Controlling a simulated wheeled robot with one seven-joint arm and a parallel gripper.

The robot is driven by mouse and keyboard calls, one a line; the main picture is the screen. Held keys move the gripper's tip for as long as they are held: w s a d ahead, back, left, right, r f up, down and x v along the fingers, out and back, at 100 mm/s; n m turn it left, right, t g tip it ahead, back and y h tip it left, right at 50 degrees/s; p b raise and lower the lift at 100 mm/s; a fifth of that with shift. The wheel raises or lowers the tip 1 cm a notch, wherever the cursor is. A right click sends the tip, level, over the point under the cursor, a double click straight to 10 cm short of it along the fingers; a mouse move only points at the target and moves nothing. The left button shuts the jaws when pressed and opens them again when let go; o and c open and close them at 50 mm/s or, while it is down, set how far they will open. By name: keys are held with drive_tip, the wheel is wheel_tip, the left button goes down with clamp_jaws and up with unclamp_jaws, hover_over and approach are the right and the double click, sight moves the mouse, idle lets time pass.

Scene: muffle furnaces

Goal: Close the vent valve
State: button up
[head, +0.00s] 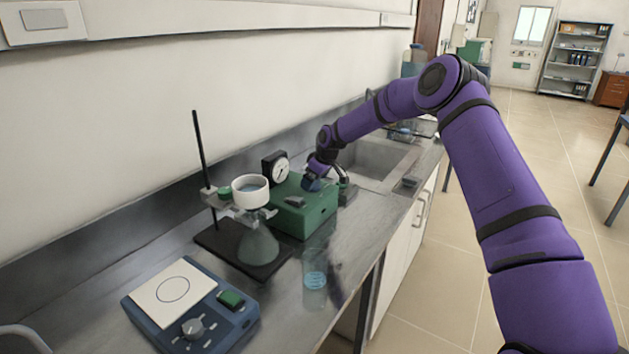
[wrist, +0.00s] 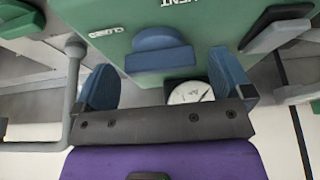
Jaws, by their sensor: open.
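The vent valve is a blue knob (wrist: 160,52) on the green box, which shows in the wrist view (wrist: 225,22) and in the head view (head: 318,215). The labels "VENT" and "CLOSED" are beside the knob. My gripper is open, with its blue fingers (wrist: 165,80) on either side of the knob and a visible gap to each. The knob looks a little beyond the fingertips; I cannot tell whether they touch it. In the head view my gripper (head: 314,180) is over the box's far end and hides the knob.
A pressure gauge (head: 281,170) stands behind the box. Left of the box are a filter funnel (head: 250,198) on a flask (head: 258,245) and a stand rod (head: 204,160). A glass beaker (head: 315,280) and blue hotplate (head: 190,308) are nearer. A sink (head: 372,160) lies beyond.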

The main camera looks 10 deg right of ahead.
drive_tip(key=v, duration=1)
drive_tip(key=shift+r, duration=0.15)
drive_tip(key=shift+s+d, duration=0.1)
drive_tip(key=s+r+m+h, duration=0.3)
drive_tip(key=s+r, duration=1.9)
drive_tip(key=s, duration=0.4)
drive_tip(key=s+d+m+t, duration=0.1)
drive_tip(key=s+d+m, duration=0.1)
drive_tip(key=s, duration=1.3)
drive_tip(key=s+d+m+t, duration=0.1)
drive_tip(key=s+d+m, duration=0.1)
drive_tip(key=s, duration=1.3)
drive_tip(key=shift+s+r+m, duration=0.15)
drive_tip(key=shift+s+m, duration=0.2)
drive_tip(key=shift+m, duration=0.45)
